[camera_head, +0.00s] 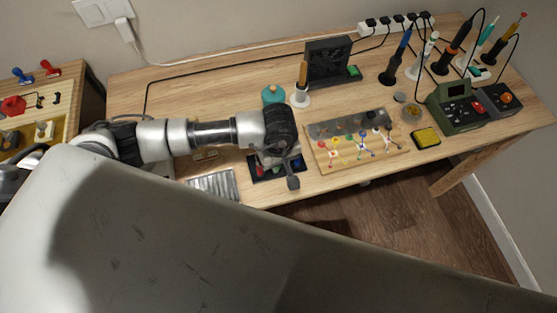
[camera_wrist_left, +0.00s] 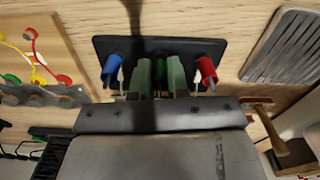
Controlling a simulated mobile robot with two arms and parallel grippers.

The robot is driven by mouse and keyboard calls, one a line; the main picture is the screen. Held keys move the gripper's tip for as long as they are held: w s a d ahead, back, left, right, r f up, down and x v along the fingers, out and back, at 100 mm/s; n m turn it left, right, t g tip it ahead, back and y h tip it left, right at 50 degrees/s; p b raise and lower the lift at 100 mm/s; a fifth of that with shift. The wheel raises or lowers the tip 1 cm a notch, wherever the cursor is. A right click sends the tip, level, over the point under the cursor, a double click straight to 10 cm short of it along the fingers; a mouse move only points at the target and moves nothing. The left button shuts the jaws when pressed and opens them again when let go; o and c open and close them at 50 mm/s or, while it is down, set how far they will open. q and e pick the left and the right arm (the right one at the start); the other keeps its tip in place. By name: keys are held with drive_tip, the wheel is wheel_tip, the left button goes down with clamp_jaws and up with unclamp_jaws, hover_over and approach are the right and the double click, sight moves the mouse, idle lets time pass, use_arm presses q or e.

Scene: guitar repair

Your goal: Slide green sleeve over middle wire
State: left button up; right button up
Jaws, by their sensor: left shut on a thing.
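My left gripper (camera_head: 278,162) is over the black sleeve holder (camera_head: 254,177) on the bench. In the left wrist view, its fingers (camera_wrist_left: 160,72) are shut on the green sleeve (camera_wrist_left: 160,68), between the blue sleeve (camera_wrist_left: 111,66) and the red sleeve (camera_wrist_left: 207,70). The holder (camera_wrist_left: 185,46) shows behind them; whether the green sleeve still touches it I cannot tell. The wire board (camera_head: 330,166) lies to the right of the gripper, with coloured wires in three groups. The middle wire (camera_head: 362,145) has blue ends. My right gripper is not in view.
A ribbed metal tray (camera_head: 212,186) lies left of the holder. A teal bottle (camera_head: 273,95) and a soldering stand (camera_head: 300,98) are behind the gripper. A yellow sponge (camera_head: 426,137) and green station (camera_head: 452,108) stand right of the board. My own grey arm link covers the foreground.

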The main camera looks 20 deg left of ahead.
use_arm(q)
drive_tip(key=shift+f, duration=0.2)
drive_tip(key=o, duration=1.1)
drive_tip(key=shift+r, duration=0.2)
drive_tip(key=shift+r+p, duration=2.55)
drive_tip(key=shift+r, duration=1.85)
drive_tip(key=shift+s+f, duration=0.1)
